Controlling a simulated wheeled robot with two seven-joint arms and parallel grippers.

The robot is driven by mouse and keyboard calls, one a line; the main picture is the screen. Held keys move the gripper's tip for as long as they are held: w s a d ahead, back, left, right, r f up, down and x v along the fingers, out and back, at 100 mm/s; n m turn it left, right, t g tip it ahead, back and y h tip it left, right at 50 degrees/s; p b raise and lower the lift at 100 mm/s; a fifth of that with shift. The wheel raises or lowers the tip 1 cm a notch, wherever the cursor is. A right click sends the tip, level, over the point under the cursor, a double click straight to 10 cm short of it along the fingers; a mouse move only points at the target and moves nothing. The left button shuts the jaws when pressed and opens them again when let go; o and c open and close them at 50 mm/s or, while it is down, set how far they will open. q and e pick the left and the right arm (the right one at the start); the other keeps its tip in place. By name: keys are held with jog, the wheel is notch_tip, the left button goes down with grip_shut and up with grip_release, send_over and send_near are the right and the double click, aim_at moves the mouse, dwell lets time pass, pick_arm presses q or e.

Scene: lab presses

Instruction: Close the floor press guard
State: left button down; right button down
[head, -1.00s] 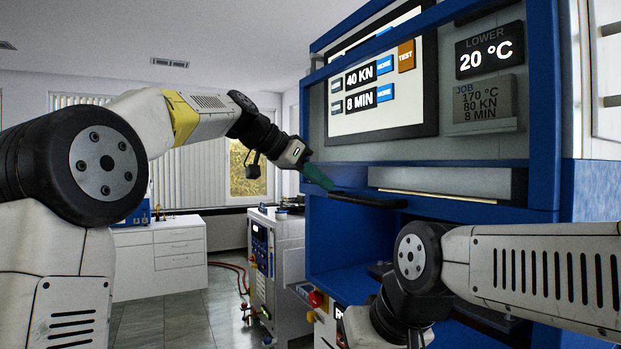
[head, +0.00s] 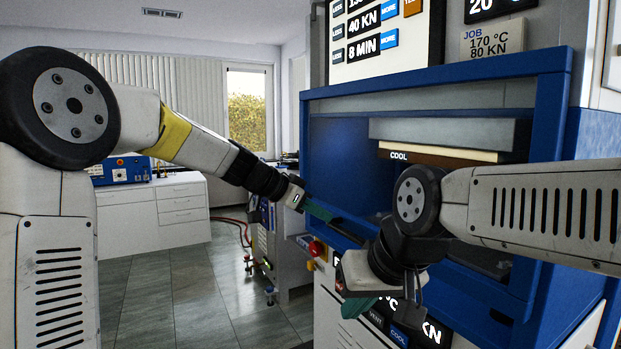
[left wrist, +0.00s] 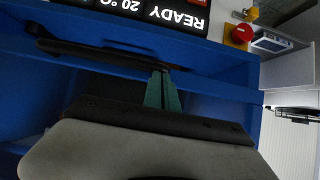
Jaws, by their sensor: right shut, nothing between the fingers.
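The floor press guard (head: 430,82) is a blue frame across the front of the blue press. It stands partway down, with its top rail below the display. Its dark handle (head: 347,232) runs along the low edge, partly hidden behind my right arm; it also shows in the left wrist view (left wrist: 95,52). My left gripper (head: 322,213) has its green fingers at the handle's left part. In the left wrist view the fingers (left wrist: 161,85) lie close together with their tips at the handle, and look shut on it. My right gripper (head: 360,306) is shut and empty, low before the press front.
A red stop button (head: 317,248) sits at the press's left edge. A grey machine cabinet (head: 285,240) stands left of the press. White drawers (head: 155,212) stand farther back. The tiled floor (head: 190,295) between is clear.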

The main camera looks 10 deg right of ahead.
pick_arm(q)
notch_tip(320, 180, down, 7)
jog(key=shift+d+f, duration=0.15)
jog(key=shift+f, duration=0.05)
jog(key=shift+s, duration=0.15)
